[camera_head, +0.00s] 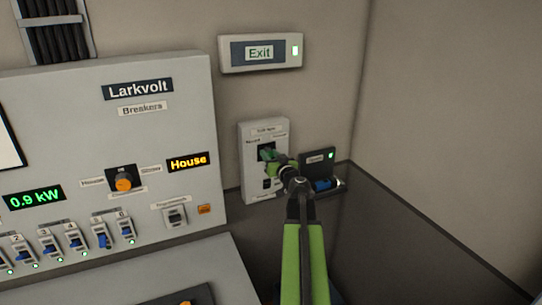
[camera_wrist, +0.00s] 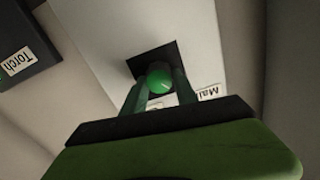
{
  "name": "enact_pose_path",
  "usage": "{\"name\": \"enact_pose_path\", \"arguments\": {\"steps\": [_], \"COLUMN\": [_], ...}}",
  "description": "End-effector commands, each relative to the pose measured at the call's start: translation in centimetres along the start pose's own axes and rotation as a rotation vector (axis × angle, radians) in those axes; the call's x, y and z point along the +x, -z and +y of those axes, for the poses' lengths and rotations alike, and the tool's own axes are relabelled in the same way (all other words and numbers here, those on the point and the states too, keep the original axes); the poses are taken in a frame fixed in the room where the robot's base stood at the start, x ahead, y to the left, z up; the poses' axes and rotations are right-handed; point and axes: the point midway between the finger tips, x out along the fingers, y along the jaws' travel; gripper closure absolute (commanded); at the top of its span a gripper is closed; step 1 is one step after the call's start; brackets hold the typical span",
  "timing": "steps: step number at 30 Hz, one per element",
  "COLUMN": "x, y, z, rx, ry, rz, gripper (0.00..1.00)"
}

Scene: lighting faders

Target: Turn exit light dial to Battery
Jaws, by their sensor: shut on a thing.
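The exit light box (camera_head: 252,134) is a pale panel on the back wall, below the lit Exit sign (camera_head: 260,53). In the wrist view its pale face (camera_wrist: 110,32) fills the upper middle. Its round green dial (camera_wrist: 159,78) sits on a dark square plate. My gripper (camera_head: 270,157) reaches the box from the right front and covers much of the dial. In the wrist view the two fingers of my gripper (camera_wrist: 158,92) are shut on the dial, one on each side. A label partly reading "Mai" shows beside it; I cannot tell the pointer's setting.
The Larkvolt breaker panel (camera_head: 190,95) stands to the left, with an orange dial (camera_head: 123,184) and several blue switches. A dark torch unit (camera_head: 318,158) with a green light is close to the right of the box. The dark counter (camera_head: 385,240) is clear at right.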

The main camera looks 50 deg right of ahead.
Motion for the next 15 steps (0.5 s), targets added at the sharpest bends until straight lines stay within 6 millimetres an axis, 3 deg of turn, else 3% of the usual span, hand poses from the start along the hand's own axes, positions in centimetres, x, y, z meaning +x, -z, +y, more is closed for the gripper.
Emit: {"name": "enact_pose_path", "arguments": {"steps": [15], "x": [-0.14], "y": [-0.16], "z": [0.31], "rx": [0.464], "ry": [-0.002], "rz": [-0.001], "gripper": [1.00]}}
